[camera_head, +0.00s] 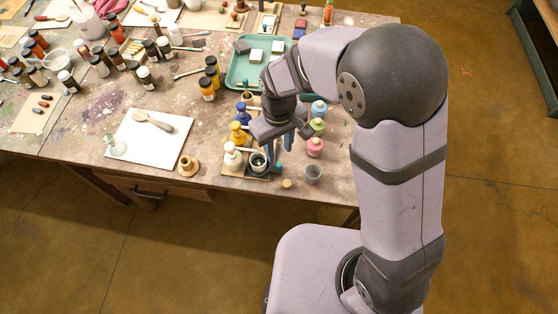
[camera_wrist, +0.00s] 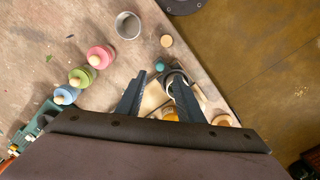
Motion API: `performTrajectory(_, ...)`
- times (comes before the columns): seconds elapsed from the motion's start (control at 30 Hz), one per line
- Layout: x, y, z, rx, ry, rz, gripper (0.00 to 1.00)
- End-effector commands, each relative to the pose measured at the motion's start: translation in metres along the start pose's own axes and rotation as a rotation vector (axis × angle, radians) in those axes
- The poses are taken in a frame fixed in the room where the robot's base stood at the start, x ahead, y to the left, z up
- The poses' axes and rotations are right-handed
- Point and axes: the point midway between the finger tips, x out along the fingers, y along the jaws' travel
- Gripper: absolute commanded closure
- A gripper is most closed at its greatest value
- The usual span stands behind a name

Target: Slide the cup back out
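A small light-rimmed cup (camera_head: 258,161) with a dark inside stands at the front of the pump bottles, on a dark patch at the front of the wooden board (camera_head: 232,175). In the wrist view the cup (camera_wrist: 177,82) shows beyond and partly behind my right finger. My gripper (camera_wrist: 157,76) is open with its fingers apart, pointing down near the cup. In the head view my gripper (camera_head: 281,146) is just behind and to the right of the cup. I cannot tell whether a finger touches the cup.
Pink (camera_head: 315,147), green (camera_head: 317,126) and blue (camera_head: 319,108) jars stand to the right. A grey cup (camera_head: 313,173) and round wooden piece (camera_head: 287,184) are near the front edge.

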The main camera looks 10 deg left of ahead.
Motion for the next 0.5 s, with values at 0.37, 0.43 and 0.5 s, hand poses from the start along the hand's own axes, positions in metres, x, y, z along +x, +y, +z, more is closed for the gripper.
performTrajectory(0.37, 0.006, 0.001, 0.000, -0.055, 0.002, 0.000, 0.66)
performTrajectory(0.43, 0.011, 0.001, 0.000, -0.055, 0.002, 0.000, 0.66)
performTrajectory(0.5, 0.019, 0.001, 0.000, -0.054, 0.000, 0.000, 0.66)
